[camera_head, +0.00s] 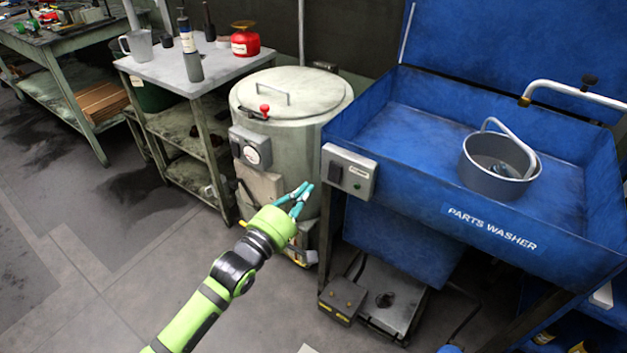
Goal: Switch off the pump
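A grey switch box (348,172) is fixed to the front left corner of the blue parts washer (492,229). It has a dark rocker-like control on its left and a small round detail with a label on its right; the control's exact position is too small to tell. My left gripper (308,187) has teal fingers that converge with their tips close together, and nothing shows between them. In the picture it is just left of and slightly below the switch box, apparently not touching it. The pump itself is not identifiable.
A round lidded drum (290,95) with its own control box (250,147) stands left of the washer. A pedal-like box (342,298) is on the floor. Floor at left is clear.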

